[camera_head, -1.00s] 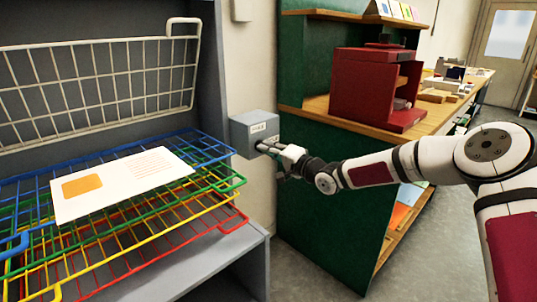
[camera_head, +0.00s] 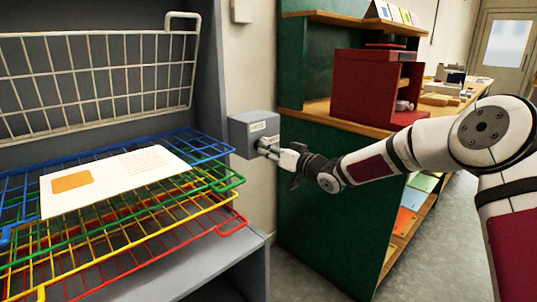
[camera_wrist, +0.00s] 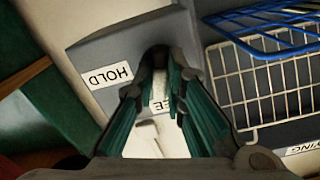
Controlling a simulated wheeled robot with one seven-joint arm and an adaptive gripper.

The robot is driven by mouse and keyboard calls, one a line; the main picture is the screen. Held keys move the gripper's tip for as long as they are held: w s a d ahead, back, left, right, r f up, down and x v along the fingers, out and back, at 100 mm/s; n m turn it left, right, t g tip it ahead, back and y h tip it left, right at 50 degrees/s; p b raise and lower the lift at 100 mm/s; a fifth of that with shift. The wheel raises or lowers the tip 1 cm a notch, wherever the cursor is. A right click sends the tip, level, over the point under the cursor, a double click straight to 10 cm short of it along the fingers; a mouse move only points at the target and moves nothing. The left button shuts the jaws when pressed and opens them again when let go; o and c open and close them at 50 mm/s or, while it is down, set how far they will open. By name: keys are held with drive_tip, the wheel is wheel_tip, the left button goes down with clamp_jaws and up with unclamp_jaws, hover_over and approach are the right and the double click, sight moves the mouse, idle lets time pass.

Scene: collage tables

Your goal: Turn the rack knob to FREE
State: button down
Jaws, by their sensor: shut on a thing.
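A grey box (camera_head: 242,138) is fixed at the right side of the rack, with a white HOLD label (camera_head: 258,127). In the wrist view the HOLD label (camera_wrist: 107,76) is left of my fingers, and a second label ending in "EE" (camera_wrist: 160,106) shows partly between them. My gripper (camera_head: 270,153) is at the box's front face, its fingers closed around the knob (camera_wrist: 159,62). Only a pale strip of the knob shows between the fingertips, so I cannot tell which label it points at.
Coloured wire shelves (camera_head: 215,180) carry a white sheet with an orange patch (camera_head: 115,178), left of the box. A white wire rack (camera_head: 100,80) stands above them. A green cabinet (camera_head: 325,210) is close on the right, with a red machine (camera_head: 375,88) on its top.

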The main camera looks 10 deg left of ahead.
drive_tip(key=shift+n+b, duration=0.8)
drive_tip(key=shift+n, duration=0.8)
drive_tip(key=shift+d, duration=0.1)
drive_tip(key=c, duration=1.6)
unclamp_jaws()
drive_tip(key=shift+c, duration=0.2)
drive_tip(key=v, duration=1.2)
